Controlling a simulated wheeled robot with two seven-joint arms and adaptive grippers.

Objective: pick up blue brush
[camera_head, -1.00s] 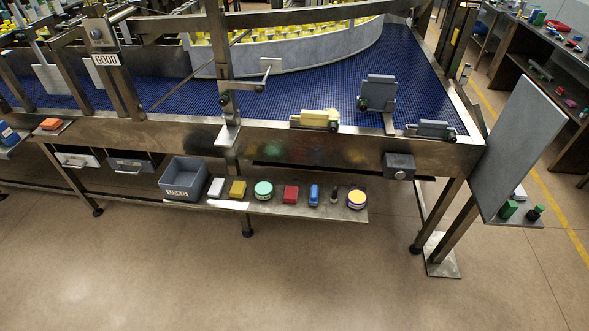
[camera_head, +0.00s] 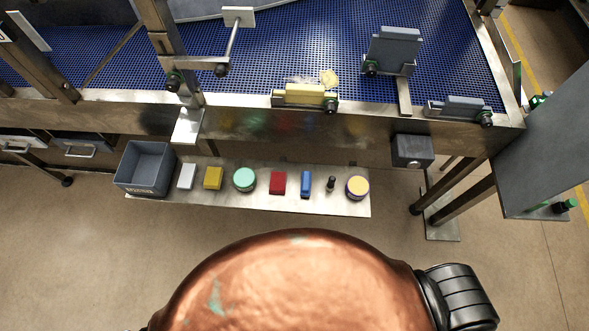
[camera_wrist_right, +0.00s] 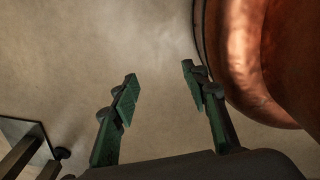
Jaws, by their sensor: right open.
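A small blue object, which looks like the blue brush (camera_head: 306,184), lies on the low metal shelf (camera_head: 225,200) below the conveyor in the head view. It is between a red block and a small dark upright item. My right gripper (camera_wrist_right: 160,88) shows in the right wrist view with its two green-padded fingers apart and nothing between them. It is over bare floor, and the brush is not in that view. My left gripper is not in any view.
On the shelf also stand a grey bin (camera_head: 147,168), white block (camera_head: 187,176), yellow block (camera_head: 212,178), green round tin (camera_head: 244,179), red block (camera_head: 278,183) and yellow-topped tin (camera_head: 357,188). A grey box (camera_head: 412,151) hangs off the conveyor frame at right.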

